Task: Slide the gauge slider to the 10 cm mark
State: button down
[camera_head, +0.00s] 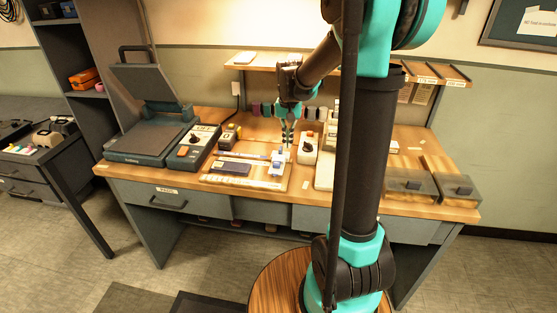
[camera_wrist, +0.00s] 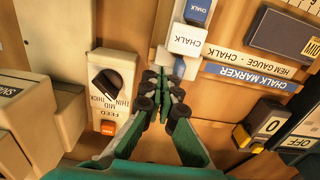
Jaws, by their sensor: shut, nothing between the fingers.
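The hem gauge is a flat wooden board (camera_head: 272,184) on the workbench. A blue strip labelled CHALK MARKER (camera_wrist: 250,77) runs along it in the wrist view. The gauge slider (camera_head: 277,163) is a white block with a blue top, at the board's right end in the head view. In the wrist view the slider (camera_wrist: 187,41) reads CHALK. My gripper (camera_wrist: 165,76) is shut and empty, its fingertips close beside the slider. In the head view my gripper (camera_head: 288,141) hangs just behind the slider. I cannot tell whether they touch. The 10 cm mark is not readable.
A cream FEED box with a black knob (camera_wrist: 107,83) stands close beside my gripper. A dark block (camera_wrist: 283,37) lies on the board. A yellow-black counter (camera_wrist: 262,123), an OFF switch box (camera_head: 199,143) and an open-lidded press (camera_head: 150,140) stand to the left in the head view.

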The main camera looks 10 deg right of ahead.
jog(key=shift+f, duration=0.15)
jog(key=shift+f, duration=1.35)
jog(key=shift+a, duration=0.1)
jog(key=shift+w+a, duration=0.7)
jog(key=shift+a, duration=1.35)
jog(key=shift+w+a, duration=0.65)
jog(key=shift+a, duration=1.4)
jog(key=shift+w+a, duration=0.7)
jog(key=shift+a, duration=1.35)
jog(key=shift+w+a, duration=0.15)
jog(key=shift+a, duration=0.2)
notch_tip(320, 180, up, 7)
jog(key=d, duration=0.1)
jog(key=shift+s, duration=0.2)
jog(key=shift+d, duration=0.1)
